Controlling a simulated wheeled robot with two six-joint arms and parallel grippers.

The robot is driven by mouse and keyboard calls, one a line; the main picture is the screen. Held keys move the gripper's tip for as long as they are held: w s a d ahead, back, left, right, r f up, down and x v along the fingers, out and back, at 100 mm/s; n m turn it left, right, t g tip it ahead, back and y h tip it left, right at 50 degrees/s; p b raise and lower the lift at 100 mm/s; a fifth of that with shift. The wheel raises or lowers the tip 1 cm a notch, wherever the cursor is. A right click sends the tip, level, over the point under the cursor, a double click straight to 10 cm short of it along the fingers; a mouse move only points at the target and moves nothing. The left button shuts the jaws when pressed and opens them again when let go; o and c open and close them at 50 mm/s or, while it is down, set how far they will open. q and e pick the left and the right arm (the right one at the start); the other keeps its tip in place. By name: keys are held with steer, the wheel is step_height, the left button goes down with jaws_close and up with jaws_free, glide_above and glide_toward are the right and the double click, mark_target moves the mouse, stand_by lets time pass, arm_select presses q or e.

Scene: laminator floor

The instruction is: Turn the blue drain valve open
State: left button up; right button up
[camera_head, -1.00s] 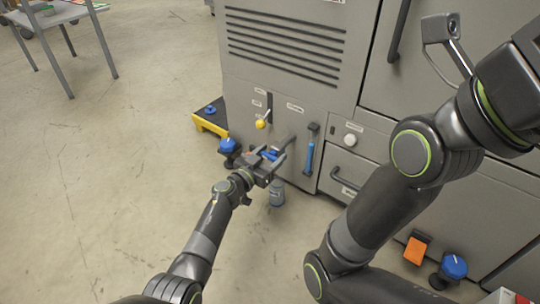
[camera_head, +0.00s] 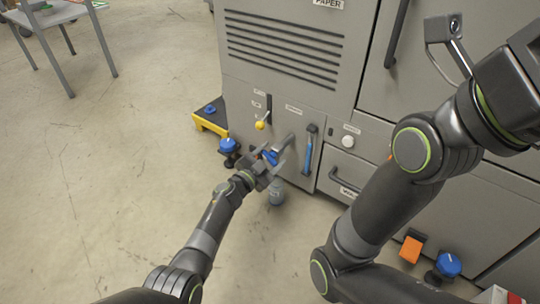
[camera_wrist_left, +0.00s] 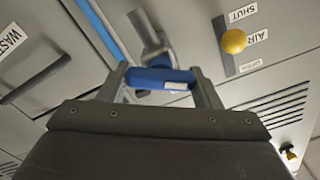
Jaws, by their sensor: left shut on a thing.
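The blue drain valve handle (camera_head: 270,157) sits low on the front of the grey machine (camera_head: 330,105). In the left wrist view the blue handle (camera_wrist_left: 160,77) lies crosswise between the two fingers, below a grey pipe stub, with a small white label on it. My left gripper (camera_head: 273,155) is shut on this handle and partly hides it in the head view. The fingers (camera_wrist_left: 160,85) show on either side of it in the wrist view. My right arm crosses the right side, but its gripper is out of view.
A yellow-knobbed air valve (camera_head: 260,125) is up and left of the handle. A blue upright bar (camera_head: 308,155) is to its right. A grey bottle (camera_head: 276,193) stands below. A blue-topped knob (camera_head: 229,146) is to the left. Open floor (camera_head: 100,190) lies left.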

arm_select(q)
steer(key=shift+m, duration=0.4)
steer(key=o, duration=1)
steer(key=shift+s, duration=0.1)
